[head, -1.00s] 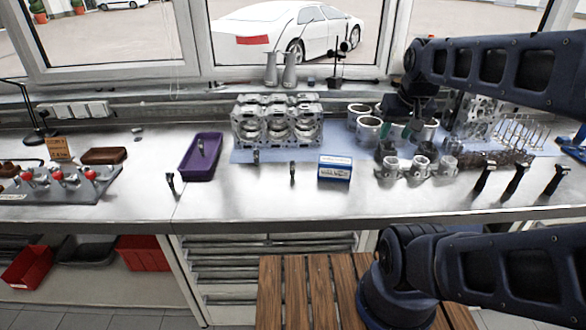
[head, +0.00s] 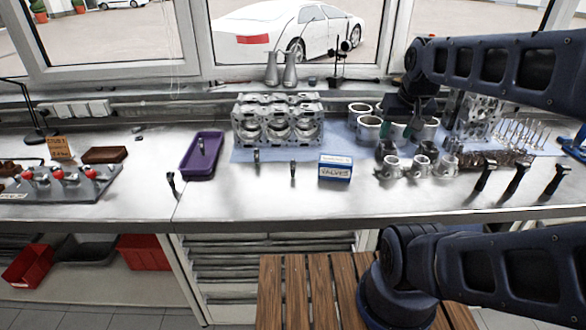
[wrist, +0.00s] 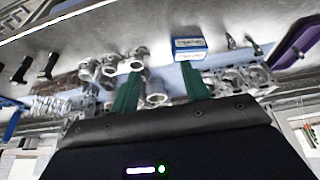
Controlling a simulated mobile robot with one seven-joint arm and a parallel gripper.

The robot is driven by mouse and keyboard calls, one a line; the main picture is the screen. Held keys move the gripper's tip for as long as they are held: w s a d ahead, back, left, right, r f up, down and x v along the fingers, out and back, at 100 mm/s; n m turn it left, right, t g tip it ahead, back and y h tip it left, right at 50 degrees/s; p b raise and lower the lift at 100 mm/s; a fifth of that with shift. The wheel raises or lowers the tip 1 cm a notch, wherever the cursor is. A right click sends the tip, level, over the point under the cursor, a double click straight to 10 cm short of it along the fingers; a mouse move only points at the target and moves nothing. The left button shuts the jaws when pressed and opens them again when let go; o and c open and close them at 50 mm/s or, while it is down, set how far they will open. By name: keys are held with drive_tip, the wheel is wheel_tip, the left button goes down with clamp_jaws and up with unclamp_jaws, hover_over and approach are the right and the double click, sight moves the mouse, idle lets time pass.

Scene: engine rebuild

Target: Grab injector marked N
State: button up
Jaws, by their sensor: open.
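Several small dark injectors are in the head view. One (head: 171,184) stands on the bench left of centre. One (head: 201,146) is in the purple tray (head: 186,172). Two more, a left one (head: 257,156) and a right one (head: 293,168), stand in front of the engine block. No letter on any injector is legible, so I cannot tell which is N. My gripper (head: 400,133) is open and empty above the cylinder parts, right of the injectors. Its green fingers are apart in the wrist view (wrist: 161,88).
A blue and white VALVES box (head: 335,171) stands between the injectors and the piston parts (head: 421,167). The engine block (head: 277,122) is behind. The bench front between tray and box is mostly clear.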

drive_tip(key=shift+w, duration=0.15)
drive_tip(key=m+h, duration=0.1)
drive_tip(key=m, duration=0.3)
approach(293, 163)
drive_tip(key=x, duration=0.2)
drive_tip(key=shift+x, duration=5.15)
drive_tip(key=shift+c, duration=0.2)
clamp_jaws()
